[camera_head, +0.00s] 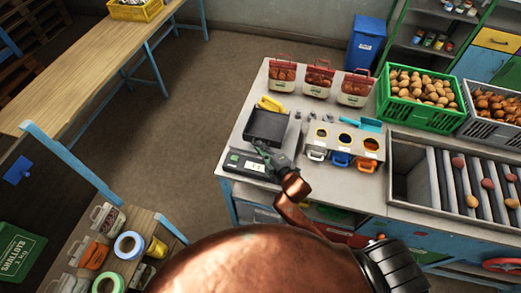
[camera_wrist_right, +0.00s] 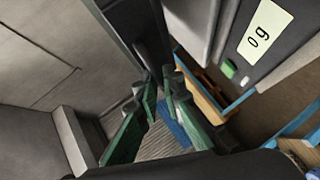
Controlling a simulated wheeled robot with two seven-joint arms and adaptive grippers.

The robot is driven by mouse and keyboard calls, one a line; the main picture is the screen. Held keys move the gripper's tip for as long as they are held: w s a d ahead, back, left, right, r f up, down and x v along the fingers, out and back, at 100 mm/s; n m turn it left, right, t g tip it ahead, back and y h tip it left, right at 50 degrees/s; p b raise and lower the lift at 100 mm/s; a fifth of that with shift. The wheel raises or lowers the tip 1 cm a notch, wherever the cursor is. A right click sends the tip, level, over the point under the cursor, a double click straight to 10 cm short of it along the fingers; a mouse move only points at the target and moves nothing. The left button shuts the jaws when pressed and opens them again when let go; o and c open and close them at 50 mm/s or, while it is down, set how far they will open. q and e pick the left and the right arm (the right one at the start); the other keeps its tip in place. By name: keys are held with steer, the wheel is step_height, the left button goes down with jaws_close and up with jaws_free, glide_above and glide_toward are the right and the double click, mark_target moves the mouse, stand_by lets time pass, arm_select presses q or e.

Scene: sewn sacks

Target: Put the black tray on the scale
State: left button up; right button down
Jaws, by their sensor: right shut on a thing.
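The black tray (camera_head: 268,123) is a shallow dark square above or on the far part of the scale (camera_head: 238,170). I cannot tell whether it touches the scale; its platform is hidden. The scale's display (camera_wrist_right: 265,30) reads 0 g in the right wrist view. My right gripper (camera_head: 263,147) is shut on the near edge of the tray. In the right wrist view, its green fingers (camera_wrist_right: 160,88) close on a dark edge of the tray (camera_wrist_right: 135,22). My left gripper is not in view.
Three filled red-topped bags (camera_head: 318,78) stand behind the tray. A yellow object (camera_head: 271,103) lies close behind it. A green potato crate (camera_head: 420,98) stands farther right.

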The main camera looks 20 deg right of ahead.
steer(key=shift+w+d+f+p, duration=0.1)
steer(key=shift+w+f, duration=0.25)
steer(key=shift+f, duration=0.6)
steer(key=shift+w+d+f+p, duration=0.15)
steer(key=shift+w+f, duration=0.2)
steer(key=shift+f, duration=0.55)
steer(key=shift+w+d+f+p, duration=0.1)
steer(key=shift+w+f, duration=0.25)
steer(key=shift+f, duration=0.6)
steer(key=c, duration=2.1)
jaws_free()
steer(key=b+v, duration=0.1)
steer(key=v, duration=1.1)
steer(key=shift+f, duration=0.1)
